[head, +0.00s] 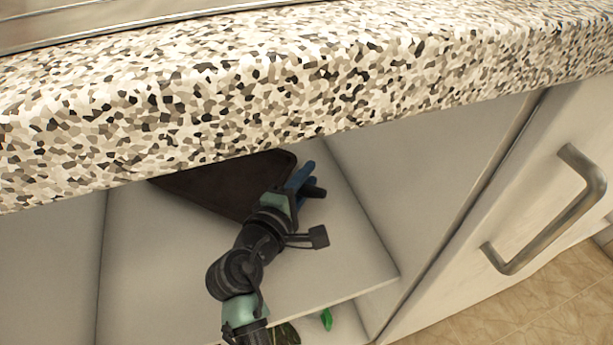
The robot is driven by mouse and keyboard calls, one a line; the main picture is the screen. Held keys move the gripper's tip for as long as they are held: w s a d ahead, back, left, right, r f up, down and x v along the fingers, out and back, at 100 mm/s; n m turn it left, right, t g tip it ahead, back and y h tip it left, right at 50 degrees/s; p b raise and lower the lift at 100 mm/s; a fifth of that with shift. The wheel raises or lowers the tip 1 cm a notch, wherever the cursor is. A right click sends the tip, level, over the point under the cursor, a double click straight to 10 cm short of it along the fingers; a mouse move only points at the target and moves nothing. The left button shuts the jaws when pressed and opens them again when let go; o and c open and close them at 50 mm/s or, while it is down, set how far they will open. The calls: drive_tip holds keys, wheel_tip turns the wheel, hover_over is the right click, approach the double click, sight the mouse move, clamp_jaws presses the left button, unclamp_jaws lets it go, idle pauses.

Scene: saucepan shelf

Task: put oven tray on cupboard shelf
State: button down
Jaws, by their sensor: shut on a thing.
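The oven tray (215,188) is a dark brown flat piece, seen in the head view inside the open cupboard. Its far part is hidden under the countertop edge. My gripper (304,182), with blue fingers, is at the tray's right edge and shut on it. The tray is over the cupboard shelf (335,255), a pale board; I cannot tell whether it rests on the shelf or is held just above it. My arm reaches in from the bottom of the view and covers part of the shelf.
The speckled countertop (300,85) overhangs the opening closely above. The right cupboard wall (420,165) stands beside my gripper, and a door or drawer front with a metal handle (550,215) is further right. A green item (326,319) lies below the shelf. The shelf's front right is bare.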

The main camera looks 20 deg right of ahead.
drive_tip(key=c, duration=0.6)
unclamp_jaws()
drive_tip(key=shift+c, duration=0.2)
drive_tip(key=shift+o, duration=0.2)
drive_tip(key=shift+f, duration=0.1)
drive_tip(key=shift+s+f, duration=0.1)
drive_tip(key=shift+f, duration=0.05)
drive_tip(key=p+v, duration=0.6)
drive_tip(key=v, duration=0.6)
drive_tip(key=shift+a+r, duration=0.15)
drive_tip(key=shift+r, duration=0.1)
drive_tip(key=shift+s+a, duration=0.2)
drive_tip(key=shift+s, duration=0.05)
drive_tip(key=shift+s, duration=0.1)
